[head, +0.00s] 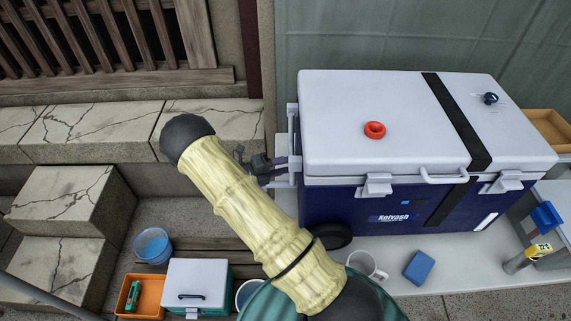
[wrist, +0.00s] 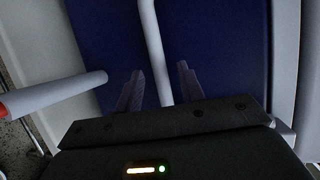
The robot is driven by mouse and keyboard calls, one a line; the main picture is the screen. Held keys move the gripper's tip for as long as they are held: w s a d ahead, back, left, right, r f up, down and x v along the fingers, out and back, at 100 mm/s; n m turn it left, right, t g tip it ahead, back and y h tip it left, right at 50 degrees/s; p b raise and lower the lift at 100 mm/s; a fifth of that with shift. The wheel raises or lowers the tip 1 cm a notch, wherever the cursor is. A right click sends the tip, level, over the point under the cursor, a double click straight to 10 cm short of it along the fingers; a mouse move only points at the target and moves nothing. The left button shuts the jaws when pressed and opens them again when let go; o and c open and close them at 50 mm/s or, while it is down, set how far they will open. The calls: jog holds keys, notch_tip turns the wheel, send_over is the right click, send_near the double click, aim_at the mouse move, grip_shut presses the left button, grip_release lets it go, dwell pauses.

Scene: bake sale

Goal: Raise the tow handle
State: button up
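The large blue cooler (head: 350,203) with a white lid (head: 330,95) stands on a pale platform. On its left side is a white tubular frame (head: 293,120), which seems to be the tow handle; most of it is hidden by the cooler's edge and my arm. My gripper (head: 279,161) is at that side, below lid height. In the wrist view my gripper's two dark fingers (wrist: 160,78) are apart, one on either side of a white bar (wrist: 152,40) that runs between them. The fingers do not visibly press on the bar. Blue cooler wall (wrist: 105,40) is behind.
A white rod (wrist: 55,94) with a red end juts in from the left in the wrist view. A red ring (head: 375,130) lies on the lid. A white mug (head: 367,263) and blue sponge (head: 419,266) stand in front. A teal box (head: 197,280) and orange tray (head: 146,296) sit lower left.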

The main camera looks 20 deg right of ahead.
jog(key=shift+d+f, duration=0.1)
jog(key=shift+d, duration=0.45)
jog(key=shift+c, duration=0.5)
grip_shut()
jog(key=shift+a, duration=0.15)
